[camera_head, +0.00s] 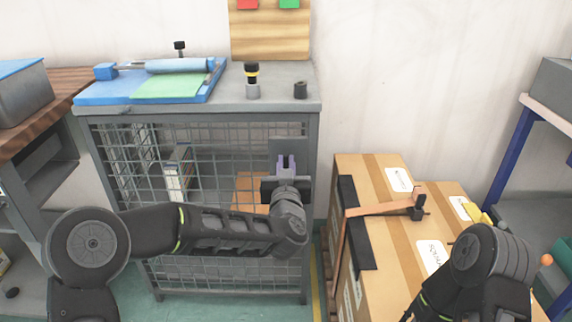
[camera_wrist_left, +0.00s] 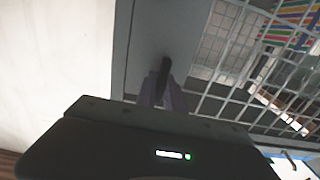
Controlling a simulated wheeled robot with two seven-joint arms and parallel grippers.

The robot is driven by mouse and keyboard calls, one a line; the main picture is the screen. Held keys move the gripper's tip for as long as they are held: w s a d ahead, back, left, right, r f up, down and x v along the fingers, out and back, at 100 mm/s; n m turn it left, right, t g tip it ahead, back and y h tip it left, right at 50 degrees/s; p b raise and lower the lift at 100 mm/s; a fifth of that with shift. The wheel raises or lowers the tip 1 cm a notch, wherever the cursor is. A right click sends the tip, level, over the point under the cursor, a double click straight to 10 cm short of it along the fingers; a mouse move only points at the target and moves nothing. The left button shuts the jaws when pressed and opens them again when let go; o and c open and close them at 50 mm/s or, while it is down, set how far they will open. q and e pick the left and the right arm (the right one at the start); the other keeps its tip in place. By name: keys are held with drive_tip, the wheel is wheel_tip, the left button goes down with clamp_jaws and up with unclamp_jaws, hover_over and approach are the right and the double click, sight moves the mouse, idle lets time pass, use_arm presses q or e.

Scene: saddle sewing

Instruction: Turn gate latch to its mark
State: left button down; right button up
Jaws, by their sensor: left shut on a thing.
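The gate is the grey wire-mesh front (camera_head: 225,140) of a metal cage cabinet, with a grey latch plate (camera_head: 290,147) at its right side. My left gripper (camera_head: 286,163) is at this plate. In the left wrist view a dark latch handle (camera_wrist_left: 165,70) stands out from the plate, and the purple fingers of my left gripper (camera_wrist_left: 162,88) are shut on it. The handle is mostly hidden by the gripper in the head view. I cannot make out the mark.
Cardboard boxes (camera_head: 385,240) stand to the right, with a wooden bar tool (camera_head: 385,208) on top. A workbench is at left.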

use_arm(q)
drive_tip(key=shift+n, duration=0.3)
use_arm(e)
drive_tip(key=shift+f, duration=0.2)
use_arm(q)
drive_tip(key=n+b, duration=0.1)
drive_tip(key=n, duration=0.1)
drive_tip(key=n+b, duration=0.2)
drive_tip(key=shift+a+f, duration=0.15)
drive_tip(key=shift+f, duration=0.05)
drive_tip(key=n+b, duration=0.2)
drive_tip(key=shift+a+n, duration=0.1)
drive_tip(key=shift+n, duration=0.3)
drive_tip(key=n+b, duration=0.1)
drive_tip(key=n, duration=0.1)
drive_tip(key=n+b, duration=0.4)
drive_tip(key=shift+a+f, duration=0.1)
drive_tip(key=shift+f, duration=0.15)
drive_tip(key=shift+n+b, duration=1.05)
drive_tip(key=shift+n, duration=0.65)
use_arm(e)
wheel_tip(320, 180, down, 12)
drive_tip(key=w, duration=0.2)
drive_tip(key=shift+w+d+t, duration=0.2)
drive_tip(key=shift+d+t, duration=0.15)
drive_tip(key=shift+t, duration=0.05)
use_arm(q)
drive_tip(key=shift+r, duration=0.1)
